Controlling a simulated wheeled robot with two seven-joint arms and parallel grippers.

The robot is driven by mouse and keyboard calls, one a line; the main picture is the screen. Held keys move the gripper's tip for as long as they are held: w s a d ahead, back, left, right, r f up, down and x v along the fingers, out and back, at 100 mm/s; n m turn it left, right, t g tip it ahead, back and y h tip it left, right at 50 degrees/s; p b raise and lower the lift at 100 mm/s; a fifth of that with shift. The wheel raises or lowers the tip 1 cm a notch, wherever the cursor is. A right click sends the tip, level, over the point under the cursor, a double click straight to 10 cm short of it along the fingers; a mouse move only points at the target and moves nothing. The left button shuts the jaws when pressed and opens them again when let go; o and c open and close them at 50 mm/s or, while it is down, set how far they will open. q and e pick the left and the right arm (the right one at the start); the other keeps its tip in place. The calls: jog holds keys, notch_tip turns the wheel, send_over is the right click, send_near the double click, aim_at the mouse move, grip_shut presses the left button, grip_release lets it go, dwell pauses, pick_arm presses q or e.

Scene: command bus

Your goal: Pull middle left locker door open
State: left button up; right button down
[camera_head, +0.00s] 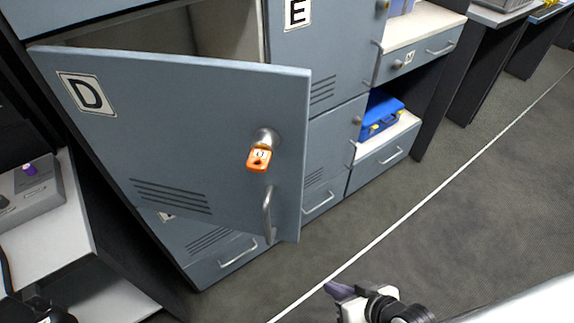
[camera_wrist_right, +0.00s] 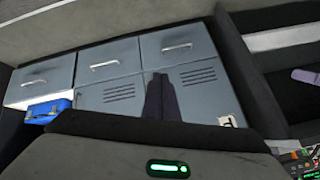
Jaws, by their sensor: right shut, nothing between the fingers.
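The blue-grey locker door marked D (camera_head: 190,130) stands swung open at the left, with its dark-to-beige interior (camera_head: 215,35) showing above its top edge. The door has a round lock with an orange key tag (camera_head: 259,158) and a metal bar handle (camera_head: 268,213). My right gripper (camera_head: 338,291) is low over the floor, right of and apart from the door, with its purple fingers closed and empty. In the right wrist view the shut fingers (camera_wrist_right: 161,97) are seen in front of lower lockers. My left gripper is not seen.
Locker E (camera_head: 320,50) is closed beside the open one. Drawers with bar handles (camera_head: 240,255) run along the bottom. A blue case (camera_head: 380,115) sits on a shelf at right. A white shelf unit (camera_head: 50,230) stands at left. The grey floor (camera_head: 450,230) at right is clear.

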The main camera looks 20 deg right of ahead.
jog(key=w+d+r+m+g+y+b, duration=0.2)
jog(key=w+d+r+m+y+b, duration=0.15)
jog(key=w+r+y, duration=0.5)
jog(key=w+d+r+g+y, duration=0.1)
jog(key=w+d+r+y, duration=0.15)
jog(key=r, duration=0.95)
jog(key=w+d+r+y, duration=0.1)
jog(key=r+y, duration=0.2)
jog(key=r, duration=0.9)
pick_arm(q)
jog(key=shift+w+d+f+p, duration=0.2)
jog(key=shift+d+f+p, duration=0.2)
jog(key=shift+p, duration=0.55)
pick_arm(e)
jog(key=s+a, duration=0.1)
jog(key=a, duration=1)
jog(key=shift+s+a, duration=0.25)
jog(key=shift+a, duration=0.1)
jog(key=shift+n, duration=0.25)
